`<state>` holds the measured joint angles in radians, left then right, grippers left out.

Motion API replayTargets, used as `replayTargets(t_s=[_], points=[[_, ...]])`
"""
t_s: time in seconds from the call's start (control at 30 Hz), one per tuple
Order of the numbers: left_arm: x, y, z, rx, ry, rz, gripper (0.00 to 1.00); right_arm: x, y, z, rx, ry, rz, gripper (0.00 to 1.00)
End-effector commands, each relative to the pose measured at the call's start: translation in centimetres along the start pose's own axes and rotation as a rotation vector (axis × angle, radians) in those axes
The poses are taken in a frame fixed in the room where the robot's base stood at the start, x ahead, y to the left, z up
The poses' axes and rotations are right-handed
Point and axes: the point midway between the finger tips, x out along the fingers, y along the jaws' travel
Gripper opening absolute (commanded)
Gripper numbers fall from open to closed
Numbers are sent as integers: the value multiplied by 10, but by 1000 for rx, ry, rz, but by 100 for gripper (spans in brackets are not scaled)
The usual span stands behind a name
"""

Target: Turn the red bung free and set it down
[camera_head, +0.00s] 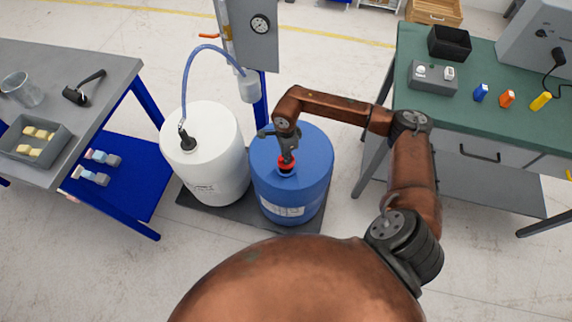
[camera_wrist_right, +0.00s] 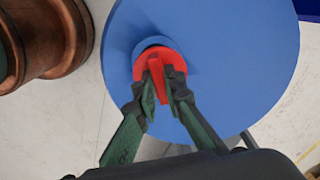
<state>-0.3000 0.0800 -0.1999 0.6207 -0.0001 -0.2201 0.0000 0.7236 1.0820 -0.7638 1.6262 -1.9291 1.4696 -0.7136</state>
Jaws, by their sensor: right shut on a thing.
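The red bung (camera_head: 286,167) sits at the opening on top of the blue drum (camera_head: 292,191). In the right wrist view the bung (camera_wrist_right: 157,58) is a red disc with a raised bar across it, against the blue drum top (camera_wrist_right: 230,80). My right gripper (camera_head: 287,158) is over the drum, reaching down onto the bung. In the wrist view its two fingers (camera_wrist_right: 161,92) are closed on either side of the bar. Whether the bung's thread is engaged is hidden. My left gripper is not in view.
A white drum (camera_head: 205,150) with a hose (camera_head: 188,75) stands left of the blue drum, both on a dark base plate (camera_head: 235,222). A grey table (camera_head: 90,60) with a tray is at left. A green-topped bench (camera_head: 412,50) with small coloured items is at right.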

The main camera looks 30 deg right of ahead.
Motion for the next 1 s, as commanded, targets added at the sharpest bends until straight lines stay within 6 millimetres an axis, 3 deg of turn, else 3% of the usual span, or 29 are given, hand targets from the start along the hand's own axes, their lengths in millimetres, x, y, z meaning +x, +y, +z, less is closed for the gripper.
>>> replayTargets(t_s=[0.73, 1.0], points=[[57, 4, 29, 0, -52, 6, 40, 5, -90, -60, 4, 1, 0, 0], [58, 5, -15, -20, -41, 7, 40, 4, -115, -77, 2, 1, 1, 0]])
